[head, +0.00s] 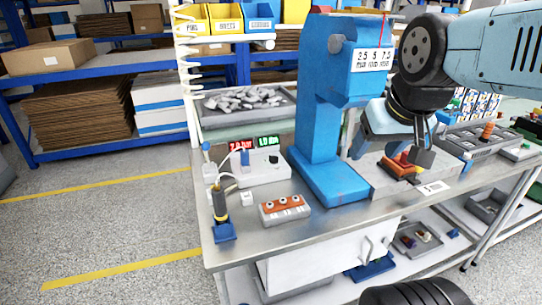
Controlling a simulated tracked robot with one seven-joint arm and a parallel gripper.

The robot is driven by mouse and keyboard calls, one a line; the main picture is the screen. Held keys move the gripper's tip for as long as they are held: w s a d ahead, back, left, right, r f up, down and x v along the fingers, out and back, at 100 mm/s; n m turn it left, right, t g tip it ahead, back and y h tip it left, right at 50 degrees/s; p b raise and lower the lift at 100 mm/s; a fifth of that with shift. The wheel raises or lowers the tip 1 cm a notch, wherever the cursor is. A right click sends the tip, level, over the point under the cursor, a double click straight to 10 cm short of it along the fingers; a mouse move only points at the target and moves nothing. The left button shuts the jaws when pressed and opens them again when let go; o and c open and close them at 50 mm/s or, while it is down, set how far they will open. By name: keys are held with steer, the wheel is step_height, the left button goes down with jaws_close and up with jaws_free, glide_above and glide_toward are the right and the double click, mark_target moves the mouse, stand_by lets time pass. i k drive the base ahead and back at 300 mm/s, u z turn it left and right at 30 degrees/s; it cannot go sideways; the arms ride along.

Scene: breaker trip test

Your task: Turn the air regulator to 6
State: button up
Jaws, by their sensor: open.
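The blue press (320,110) stands on the metal workbench. A white plate (374,60) on its head reads about "2.5 5 7.5", with a smaller line below that I cannot read clearly. No dial or pointer is readable. My gripper (411,152) hangs from my arm at the right of the press, pointing down. It is open, above or close to a red and orange part (401,167) on a grey block (373,183). Contact is unclear.
On the bench (258,232) are a white box with lit displays (262,167), an orange-topped block (284,209) and a soldering-iron-like tool (220,208) in a blue stand. Yellow and blue bins (225,18) and a grey tray of parts (243,103) stand behind. Floor at left is clear.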

mark_target(273, 159)
steer(key=k, duration=1.3)
steer(key=u, duration=0.55)
steer(key=i, duration=1.55)
steer(key=z, duration=0.45)
